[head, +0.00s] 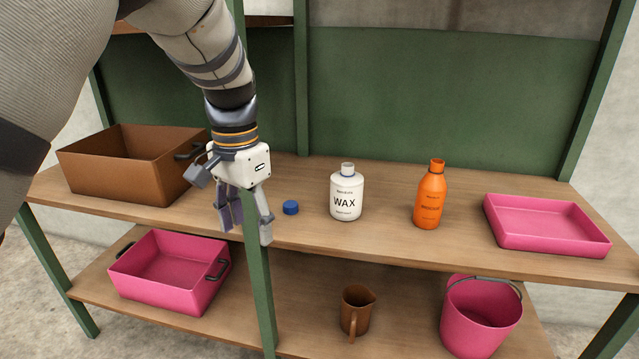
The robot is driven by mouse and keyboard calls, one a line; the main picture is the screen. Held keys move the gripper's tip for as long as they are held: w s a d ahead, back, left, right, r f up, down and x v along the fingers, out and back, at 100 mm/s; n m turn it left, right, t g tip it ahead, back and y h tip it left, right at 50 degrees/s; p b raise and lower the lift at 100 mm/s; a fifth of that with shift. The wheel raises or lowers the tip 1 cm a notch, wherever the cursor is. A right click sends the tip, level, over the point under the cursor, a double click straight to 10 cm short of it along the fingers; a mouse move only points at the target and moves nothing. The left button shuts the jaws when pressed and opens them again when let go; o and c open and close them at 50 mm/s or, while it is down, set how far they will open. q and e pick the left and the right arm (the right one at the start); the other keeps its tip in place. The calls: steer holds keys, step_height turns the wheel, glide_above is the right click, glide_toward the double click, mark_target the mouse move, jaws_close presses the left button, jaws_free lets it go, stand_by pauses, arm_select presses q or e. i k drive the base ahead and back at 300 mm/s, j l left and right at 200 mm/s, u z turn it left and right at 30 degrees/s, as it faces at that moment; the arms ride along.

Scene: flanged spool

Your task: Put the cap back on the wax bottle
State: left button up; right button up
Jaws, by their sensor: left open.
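The white wax bottle (346,193) stands upright and uncapped on the upper wooden shelf, near the middle. A small blue cap (291,207) lies on the same shelf just left of the bottle, apart from it. My left gripper (247,222) points down to the left of the cap, close to the shelf's front edge. Its fingers are spread and nothing shows between them. It does not touch the cap. My right gripper is not in view.
An orange bottle (430,194) and a pink tray (547,226) stand to the right on the upper shelf (390,236). A brown bin (120,172) is at the left. A green post (262,300) rises in front. Below are a pink bin (165,280), brown jug (357,311) and pink bucket (478,320).

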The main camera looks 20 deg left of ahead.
mark_target(346, 185)
steer(key=i+j+z, duration=0.2)
steer(key=i+j, duration=0.4)
steer(key=i, duration=0.15)
